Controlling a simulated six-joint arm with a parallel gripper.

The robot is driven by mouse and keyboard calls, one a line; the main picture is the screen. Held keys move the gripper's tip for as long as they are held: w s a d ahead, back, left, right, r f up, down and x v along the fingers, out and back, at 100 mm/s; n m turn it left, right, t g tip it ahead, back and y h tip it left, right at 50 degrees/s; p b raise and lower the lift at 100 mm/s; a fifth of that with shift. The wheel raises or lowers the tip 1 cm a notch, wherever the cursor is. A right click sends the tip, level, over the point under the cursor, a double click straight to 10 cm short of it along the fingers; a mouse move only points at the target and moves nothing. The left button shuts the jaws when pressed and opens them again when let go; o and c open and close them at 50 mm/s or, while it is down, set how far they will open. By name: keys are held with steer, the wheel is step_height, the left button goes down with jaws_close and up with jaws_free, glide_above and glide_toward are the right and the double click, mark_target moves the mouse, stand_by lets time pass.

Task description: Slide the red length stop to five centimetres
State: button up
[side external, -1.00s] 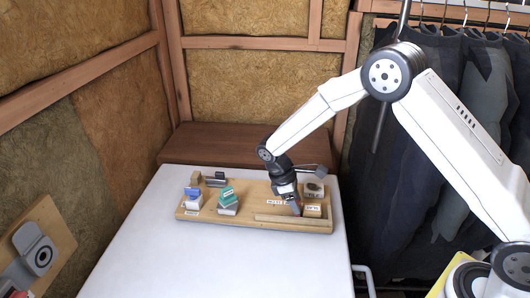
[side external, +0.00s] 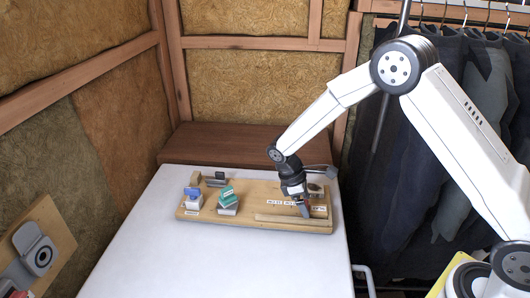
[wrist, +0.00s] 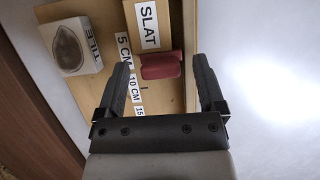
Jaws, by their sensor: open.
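The red length stop (wrist: 161,65) shows in the wrist view on the wooden board (side external: 258,190), beside the "5 CM" label (wrist: 124,45) and just short of the "10 CM" label (wrist: 135,88). My gripper (wrist: 161,66) is open, with one fingertip on each side of the stop. In the side view my gripper (side external: 305,211) points down at the right part of the board, and the stop is too small and covered to make out.
A "SLAT" block (wrist: 148,22) lies just beyond the stop. A "TILE" block (wrist: 77,48) with a dark oval is at its left. A green-topped block (side external: 228,200) and a blue-topped block (side external: 194,197) stand on the board's left part. The white table (side external: 230,260) in front is clear.

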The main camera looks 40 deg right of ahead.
mark_target(295, 216)
steer(key=shift+r, duration=0.1)
steer(key=v, duration=0.7)
steer(key=shift+r, duration=0.35)
steer(key=s+r+m+t+y, duration=0.1)
steer(key=s+m+t, duration=0.2)
steer(key=s, duration=0.5)
steer(key=s+d+r+m+t+y, duration=0.1)
steer(key=s+m+t+y, duration=0.1)
steer(key=s+m, duration=0.3)
steer(key=s+t, duration=0.1)
steer(key=s, duration=0.3)
steer(key=shift+d+m, duration=0.25)
steer(key=shift+m, duration=0.15)
